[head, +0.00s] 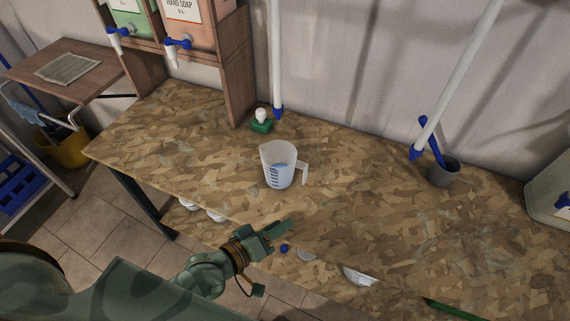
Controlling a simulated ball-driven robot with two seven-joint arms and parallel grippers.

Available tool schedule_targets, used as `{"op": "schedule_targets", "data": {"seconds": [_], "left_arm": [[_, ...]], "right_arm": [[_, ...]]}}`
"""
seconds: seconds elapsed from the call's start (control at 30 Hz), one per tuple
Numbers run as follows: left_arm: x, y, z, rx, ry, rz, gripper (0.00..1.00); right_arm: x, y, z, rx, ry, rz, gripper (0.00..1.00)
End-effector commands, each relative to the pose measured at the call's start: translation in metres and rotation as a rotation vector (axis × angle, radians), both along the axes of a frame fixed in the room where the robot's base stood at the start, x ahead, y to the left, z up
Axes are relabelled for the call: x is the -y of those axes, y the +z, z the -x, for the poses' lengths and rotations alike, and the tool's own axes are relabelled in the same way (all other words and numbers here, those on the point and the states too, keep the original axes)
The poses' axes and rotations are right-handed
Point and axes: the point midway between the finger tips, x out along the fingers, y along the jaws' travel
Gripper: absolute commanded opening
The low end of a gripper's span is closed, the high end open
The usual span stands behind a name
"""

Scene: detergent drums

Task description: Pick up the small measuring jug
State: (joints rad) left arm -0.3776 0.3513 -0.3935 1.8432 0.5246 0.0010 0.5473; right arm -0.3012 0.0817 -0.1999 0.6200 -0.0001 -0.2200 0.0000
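The small measuring jug (279,167) stands upright on the chipboard worktop, near the middle of the head view. It is translucent white with blue markings, and its handle points right. Something bluish shows inside it. My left gripper (277,238) is at the worktop's front edge, nearer to me than the jug and apart from it. Its fingers point right and slightly away from me. They overlap in this view, so the gap between them cannot be judged.
Another white piece (360,276) lies farther right. A green-based item (262,121) stands behind the jug, and a grey cup (443,171) stands right. The worktop around the jug is clear.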

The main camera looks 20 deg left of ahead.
Motion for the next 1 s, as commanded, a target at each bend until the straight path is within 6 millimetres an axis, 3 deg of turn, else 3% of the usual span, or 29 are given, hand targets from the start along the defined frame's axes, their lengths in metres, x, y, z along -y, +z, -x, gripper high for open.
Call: {"op": "schedule_targets", "data": {"seconds": [0.2,0.4,0.57,0.8,1.0], "left_arm": [[-0.025,0.012,-0.012,0.006,0.171,0.415,0.32],[-0.051,0.015,-0.019,0.014,0.29,0.657,0.32],[-0.048,0.015,-0.043,0.019,0.305,0.687,0.32],[-0.033,0.014,-0.1,0.017,0.303,0.683,0.32],[-0.027,0.015,-0.124,0.016,0.303,0.68,0.32]], "right_arm": [[0.001,-0.001,-0.001,0.002,-0.001,0.002,0.36],[0.002,-0.002,-0.001,0.001,-0.001,0.003,0.36],[-0.001,-0.007,0.0,-0.002,-0.002,-0.002,0.36],[-0.002,-0.019,0.003,-0.009,-0.002,-0.002,0.36],[-0.002,-0.024,0.004,-0.012,-0.001,-0.003,0.36]]}}
